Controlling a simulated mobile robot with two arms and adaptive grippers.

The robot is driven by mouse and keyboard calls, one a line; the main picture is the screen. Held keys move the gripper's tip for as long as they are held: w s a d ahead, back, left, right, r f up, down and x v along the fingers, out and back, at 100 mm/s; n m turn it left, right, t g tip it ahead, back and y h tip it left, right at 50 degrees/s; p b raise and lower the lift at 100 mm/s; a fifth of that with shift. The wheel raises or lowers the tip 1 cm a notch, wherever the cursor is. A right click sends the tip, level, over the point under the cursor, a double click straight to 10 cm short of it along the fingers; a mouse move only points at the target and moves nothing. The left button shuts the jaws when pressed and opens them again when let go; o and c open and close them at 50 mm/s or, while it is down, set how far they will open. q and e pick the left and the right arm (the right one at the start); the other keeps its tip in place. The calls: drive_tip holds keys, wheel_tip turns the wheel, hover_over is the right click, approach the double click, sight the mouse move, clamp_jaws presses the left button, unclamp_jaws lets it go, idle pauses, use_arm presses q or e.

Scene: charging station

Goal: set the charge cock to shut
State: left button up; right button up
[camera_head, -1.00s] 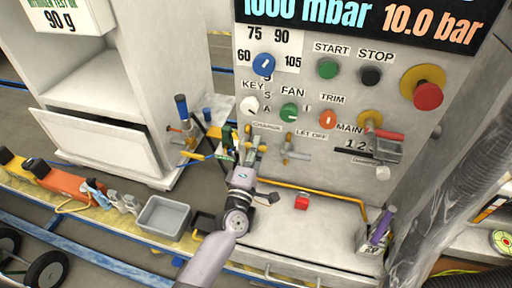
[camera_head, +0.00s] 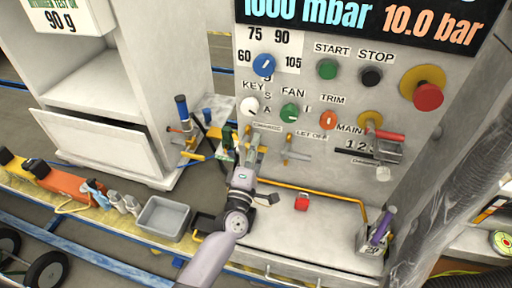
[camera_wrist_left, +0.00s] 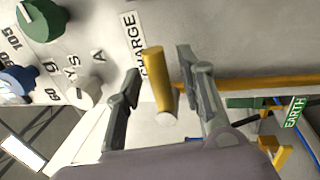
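The charge cock has a yellow handle (camera_wrist_left: 157,82), which stands out from the panel beside the CHARGE label (camera_wrist_left: 133,32) in the left wrist view. In the head view the label (camera_head: 266,128) is just above my left gripper (camera_head: 250,148), and the cock is largely hidden by the fingers. My left gripper (camera_wrist_left: 160,72) is open. Its fingers stand on either side of the yellow handle, with a visible gap on each side, so it is not gripped. My right gripper is not in view.
The let off cock (camera_head: 289,150) is close on the right. The fan knob (camera_head: 289,113) and key switch (camera_head: 250,106) sit above. A green EARTH-labelled part (camera_wrist_left: 290,110) lies at the right of the wrist view.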

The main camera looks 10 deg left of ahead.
use_arm(q)
drive_tip(key=s+f, duration=0.2)
drive_tip(key=s, duration=0.9)
drive_tip(key=shift+s+a+f, duration=0.15)
drive_tip(key=shift+s, duration=0.25)
